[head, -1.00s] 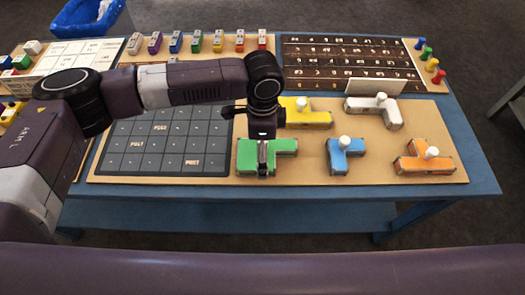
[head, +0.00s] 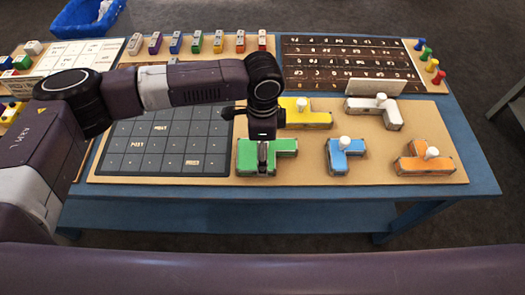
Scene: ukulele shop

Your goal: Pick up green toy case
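The green toy case (head: 283,147) is a flat block in a stepped shape. It lies on the tan board (head: 312,175), just right of the dark grid. My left gripper (head: 263,158) points down from above onto its left part. The fingers are seen nearly edge-on and overlap the case, where its knob would be hidden. Whether they are closed on it cannot be told. My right gripper is not in view.
A yellow case (head: 309,117) lies just behind the green one. A blue case (head: 344,158), an orange case (head: 420,163) and a white case (head: 388,117) lie to the right. A dark grid (head: 160,143) is at left. The blue table's front edge (head: 290,196) is near.

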